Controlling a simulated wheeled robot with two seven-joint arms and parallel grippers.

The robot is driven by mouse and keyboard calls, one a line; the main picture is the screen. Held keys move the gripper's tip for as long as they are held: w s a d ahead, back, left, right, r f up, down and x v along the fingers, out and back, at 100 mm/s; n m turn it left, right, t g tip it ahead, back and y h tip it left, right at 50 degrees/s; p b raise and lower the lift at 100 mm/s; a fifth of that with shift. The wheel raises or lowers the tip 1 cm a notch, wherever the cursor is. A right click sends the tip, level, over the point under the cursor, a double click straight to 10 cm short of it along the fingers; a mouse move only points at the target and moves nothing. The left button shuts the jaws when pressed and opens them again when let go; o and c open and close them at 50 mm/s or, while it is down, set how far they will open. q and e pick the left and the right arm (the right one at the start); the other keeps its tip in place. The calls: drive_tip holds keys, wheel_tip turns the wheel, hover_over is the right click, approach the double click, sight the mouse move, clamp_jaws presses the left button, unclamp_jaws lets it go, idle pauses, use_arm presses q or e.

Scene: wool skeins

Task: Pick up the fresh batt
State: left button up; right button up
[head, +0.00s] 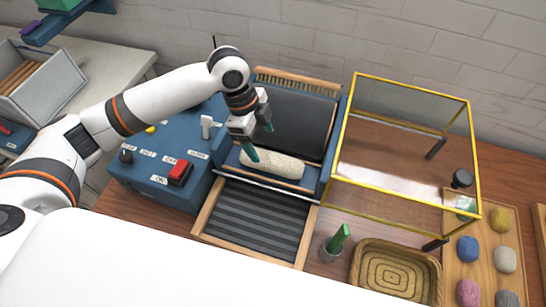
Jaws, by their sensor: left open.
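The batt (272,164) is a cream, fluffy roll. It lies across the front of the blue carding machine (225,162), in front of a dark drum or panel (293,120). My left gripper (260,143) is above the left half of the batt, with its green-tipped fingers apart. One fingertip is close to the batt's left end; I cannot tell whether it touches. The other fingertip is higher and further back. My right gripper is not in view.
A control box with a red button (180,173) and levers stands left. A ribbed dark tray (258,218) lies in front. A yellow-framed clear case (400,150) stands right. A woven basket (430,262), a green-handled tool in a cup (338,240) and a board of wool skeins (468,249) are front right.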

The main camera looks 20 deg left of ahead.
sight(270, 157)
use_arm(q)
drive_tip(key=x, duration=0.2)
drive_tip(key=shift+d+f, duration=0.1)
drive_tip(key=shift+f, duration=0.25)
drive_tip(key=shift+d+f, duration=0.15)
drive_tip(key=shift+f, duration=0.2)
drive_tip(key=shift+w+d+f+p, duration=0.15)
drive_tip(key=shift+f+p, duration=0.4)
drive_tip(key=shift+f, duration=0.05)
drive_tip(key=p+x, duration=0.1)
drive_tip(key=x, duration=0.3)
drive_tip(key=shift+w+f, duration=0.1)
drive_tip(key=shift+w, duration=0.1)
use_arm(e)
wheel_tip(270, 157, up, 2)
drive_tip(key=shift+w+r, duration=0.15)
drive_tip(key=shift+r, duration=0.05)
use_arm(q)
drive_tip(key=shift+c, duration=0.6)
drive_tip(key=c, duration=0.9)
drive_tip(key=shift+c, duration=0.2)
